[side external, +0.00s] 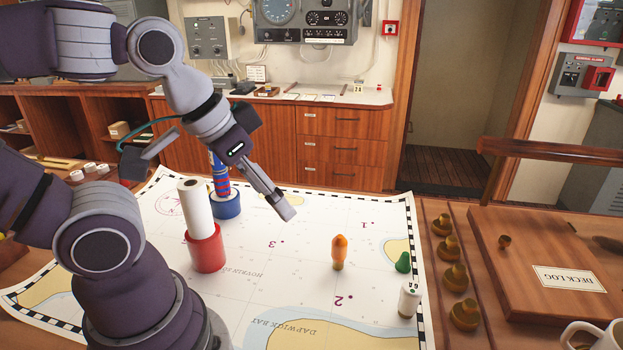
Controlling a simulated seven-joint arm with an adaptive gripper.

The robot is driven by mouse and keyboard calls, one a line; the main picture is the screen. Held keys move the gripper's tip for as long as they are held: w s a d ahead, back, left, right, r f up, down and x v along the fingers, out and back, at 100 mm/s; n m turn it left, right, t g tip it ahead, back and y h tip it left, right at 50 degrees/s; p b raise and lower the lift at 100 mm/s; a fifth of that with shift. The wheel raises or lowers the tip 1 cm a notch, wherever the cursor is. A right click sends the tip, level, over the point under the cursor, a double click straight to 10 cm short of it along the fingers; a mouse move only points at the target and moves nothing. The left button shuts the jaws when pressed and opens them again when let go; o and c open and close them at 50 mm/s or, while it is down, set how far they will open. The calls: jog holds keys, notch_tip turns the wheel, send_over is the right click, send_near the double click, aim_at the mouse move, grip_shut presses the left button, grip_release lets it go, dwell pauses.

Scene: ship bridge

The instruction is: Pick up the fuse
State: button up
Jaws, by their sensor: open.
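A small white cylinder with dark marks (410,299) stands upright near the chart's right edge; it may be the fuse, though its label is too small to read. An orange, rounded-top piece with a tan lower end (339,252) stands to its left. A green cone-shaped piece (403,262) is just behind the white cylinder. My gripper (207,190) is open, fingers spread wide, over the left-middle of the chart. It is to the left of these pieces and apart from them. I see nothing held between its fingers.
A white roll (195,207) stands in a red holder (206,249). A red-and-blue striped item (219,176) stands in a blue holder (227,205), partly behind my gripper. Several brass pieces (453,279), a deck log (560,245) and a mug (597,337) are at right. The chart's middle (285,275) is clear.

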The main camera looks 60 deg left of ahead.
jog(key=n+g, duration=0.6)
jog(key=n, duration=1.2)
send_over(413, 288)
jog(key=f, duration=0.8)
jog(key=shift+w+a+f, duration=0.1)
jog(key=shift+a+f, duration=0.15)
jog(key=shift+f, duration=0.15)
jog(key=f, duration=1)
jog(key=shift+d+f, duration=0.25)
jog(key=shift+f, duration=0.15)
jog(key=shift+c, duration=0.4)
grip_shut()
jog(key=shift+r, duration=0.15)
